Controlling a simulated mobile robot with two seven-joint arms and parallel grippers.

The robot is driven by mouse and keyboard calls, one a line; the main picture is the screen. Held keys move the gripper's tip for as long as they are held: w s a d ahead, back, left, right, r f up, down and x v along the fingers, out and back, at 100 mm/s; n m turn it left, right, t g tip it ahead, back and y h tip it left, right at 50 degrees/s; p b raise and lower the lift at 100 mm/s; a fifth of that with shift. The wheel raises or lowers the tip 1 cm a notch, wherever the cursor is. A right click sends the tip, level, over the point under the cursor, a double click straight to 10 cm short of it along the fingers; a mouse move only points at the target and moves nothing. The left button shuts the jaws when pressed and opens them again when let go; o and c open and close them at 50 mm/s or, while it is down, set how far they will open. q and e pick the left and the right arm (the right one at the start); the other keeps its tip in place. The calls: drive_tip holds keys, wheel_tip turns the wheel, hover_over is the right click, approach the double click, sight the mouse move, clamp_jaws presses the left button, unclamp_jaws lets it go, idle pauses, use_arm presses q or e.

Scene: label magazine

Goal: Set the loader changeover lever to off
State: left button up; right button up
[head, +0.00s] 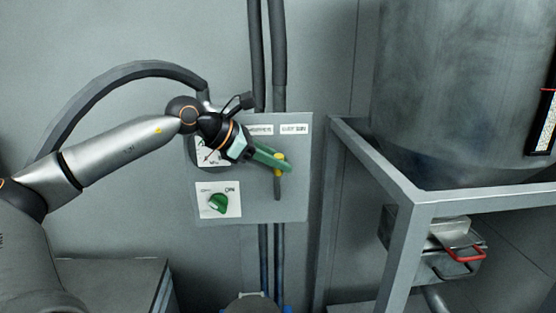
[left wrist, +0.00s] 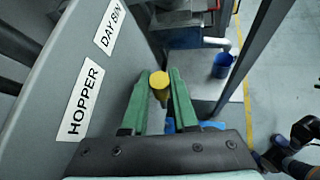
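Labels reading HOPPER (left wrist: 81,100) and DAY BIN (left wrist: 109,28) are on the panel. My right gripper is not seen.
A green rotary knob (head: 218,204) on a white OFF/ON plate sits low on the panel. A gauge (head: 208,155) is partly behind my arm. Right of the panel stands a metal frame (head: 400,190) under a large tank (head: 455,90). A blue bucket (left wrist: 222,65) stands on the floor.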

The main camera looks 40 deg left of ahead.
use_arm(q)
drive_tip(key=shift+o, duration=0.8)
drive_tip(key=shift+s+a+r+b, duration=0.15)
drive_tip(key=shift+s+a+b, duration=0.05)
drive_tip(key=shift+s+b, duration=0.2)
drive_tip(key=b+v, duration=0.4)
drive_tip(key=v, duration=0.7)
drive_tip(key=shift+s+r, duration=0.15)
drive_tip(key=shift+r, duration=0.2)
